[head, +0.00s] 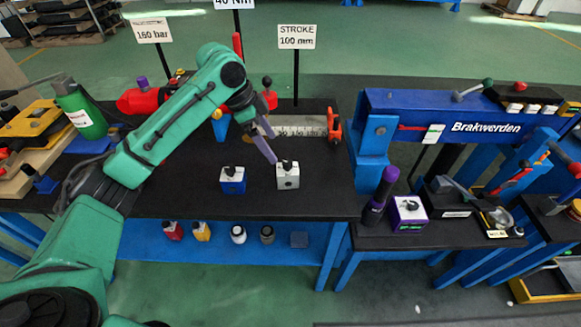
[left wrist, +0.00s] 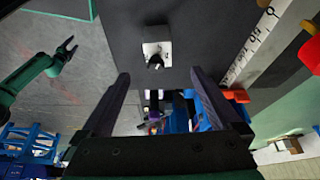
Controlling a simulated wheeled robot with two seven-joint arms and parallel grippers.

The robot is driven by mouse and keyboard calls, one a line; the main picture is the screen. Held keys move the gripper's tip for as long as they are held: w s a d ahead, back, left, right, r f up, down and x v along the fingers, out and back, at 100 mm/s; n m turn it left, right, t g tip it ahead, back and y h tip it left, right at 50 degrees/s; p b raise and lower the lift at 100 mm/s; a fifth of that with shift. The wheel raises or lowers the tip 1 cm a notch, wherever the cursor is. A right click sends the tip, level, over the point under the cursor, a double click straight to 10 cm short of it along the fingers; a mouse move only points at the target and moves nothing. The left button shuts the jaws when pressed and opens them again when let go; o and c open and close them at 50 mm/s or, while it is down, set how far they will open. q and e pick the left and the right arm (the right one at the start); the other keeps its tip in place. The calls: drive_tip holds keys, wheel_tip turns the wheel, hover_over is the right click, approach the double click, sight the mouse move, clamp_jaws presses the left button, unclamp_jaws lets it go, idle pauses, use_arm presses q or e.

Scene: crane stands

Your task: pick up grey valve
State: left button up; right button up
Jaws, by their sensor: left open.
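The grey valve (head: 288,177) is a small pale block with a black knob on top. It stands upright on the black table, right of a blue valve (head: 232,181). My left gripper (head: 273,150) is open and empty, just above and behind the grey valve, fingers slanting down toward it. In the left wrist view the grey valve (left wrist: 157,46) lies beyond the fingertips, roughly centred between the open fingers (left wrist: 160,74) and apart from them. A green arm, likely my right, shows at the left of that view; its gripper (left wrist: 68,45) is too small to read.
A sign on a post (head: 296,37) stands at the back. A blue press (head: 440,115) and a lower table with a purple-topped torch (head: 380,195) stand to the right. The table's front is clear.

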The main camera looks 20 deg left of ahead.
sight(287, 170)
use_arm(q)
drive_tip(key=f, duration=0.1)
drive_tip(key=d+f, duration=0.1)
drive_tip(key=f, duration=0.1)
drive_tip(key=shift+s+d+f, duration=0.25)
drive_tip(key=shift+s+d, duration=0.1)
drive_tip(key=f, duration=0.1)
drive_tip(key=w+f, duration=0.1)
drive_tip(key=shift+w+d+f+p, duration=0.15)
drive_tip(key=shift+d+f+p, duration=0.15)
drive_tip(key=shift+d+f, duration=0.1)
drive_tip(key=x, duration=0.4)
drive_tip(key=shift+d+p, duration=0.1)
drive_tip(key=shift+p, duration=0.3)
drive_tip(key=shift+f, duration=0.25)
drive_tip(key=shift+c, duration=0.6)
clamp_jaws()
drive_tip(key=shift+w+r, duration=0.1)
drive_tip(key=shift+w, duration=0.1)
use_arm(e)
drive_tip(key=shift+s+r, duration=0.35)
drive_tip(key=shift+s, duration=0.3)
drive_tip(key=shift+s+r, duration=0.35)
drive_tip(key=shift+s, duration=0.25)
